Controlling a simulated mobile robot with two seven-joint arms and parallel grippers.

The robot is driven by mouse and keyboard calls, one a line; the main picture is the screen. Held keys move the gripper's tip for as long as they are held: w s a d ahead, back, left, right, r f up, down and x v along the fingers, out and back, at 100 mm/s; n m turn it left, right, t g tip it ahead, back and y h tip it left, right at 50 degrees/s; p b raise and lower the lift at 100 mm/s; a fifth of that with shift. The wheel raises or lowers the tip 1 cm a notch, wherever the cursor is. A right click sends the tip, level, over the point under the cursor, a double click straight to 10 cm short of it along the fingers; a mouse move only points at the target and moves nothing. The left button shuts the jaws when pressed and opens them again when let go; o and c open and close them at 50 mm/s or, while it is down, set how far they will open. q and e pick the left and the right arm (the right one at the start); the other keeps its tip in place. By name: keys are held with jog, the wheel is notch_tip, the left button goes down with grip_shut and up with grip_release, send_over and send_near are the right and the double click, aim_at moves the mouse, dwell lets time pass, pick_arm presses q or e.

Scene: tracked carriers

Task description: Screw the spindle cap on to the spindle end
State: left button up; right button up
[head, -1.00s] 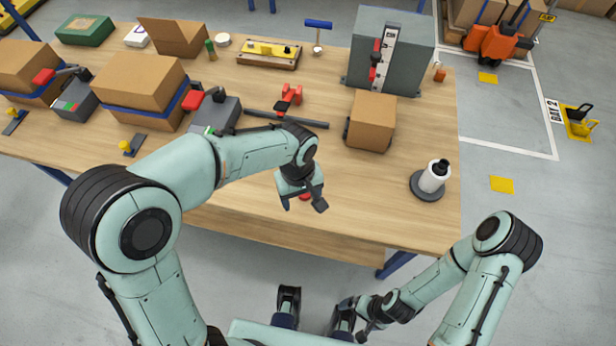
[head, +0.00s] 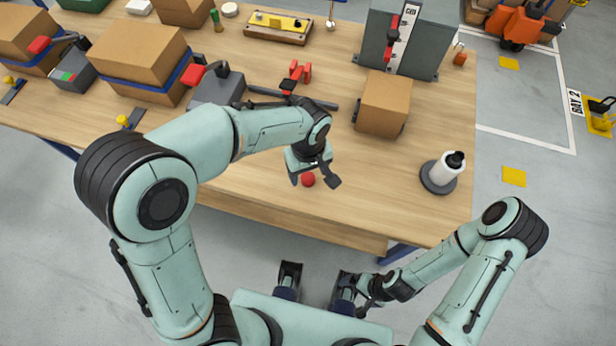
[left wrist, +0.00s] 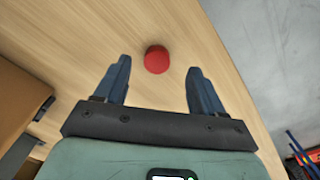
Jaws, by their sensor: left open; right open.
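A small round red cap (head: 308,180), apparently the spindle cap, lies on the wooden table near its front edge. My left gripper (head: 314,181) is open and empty above it, fingers pointing down. In the left wrist view the red cap (left wrist: 156,59) shows just beyond the open fingertips (left wrist: 157,66), roughly midway between them and untouched. My right gripper (head: 366,298) is low, off the table's front, open, small in view and partly merged with my arm. I cannot make out the spindle end for certain; a black bar with a red clamp (head: 297,74) lies behind my left arm.
A cardboard box (head: 384,103) and a white bottle (head: 449,168) on a dark disc stand right of my left gripper. A grey cabinet (head: 408,40) stands behind. The front strip of table (head: 380,205) is clear.

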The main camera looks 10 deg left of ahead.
aim_at(309, 179)
pick_arm(q)
jog(key=f, duration=0.4)
jog(key=shift+w+b, duration=0.25)
jog(key=shift+b, duration=0.05)
jog(key=c, duration=1.1)
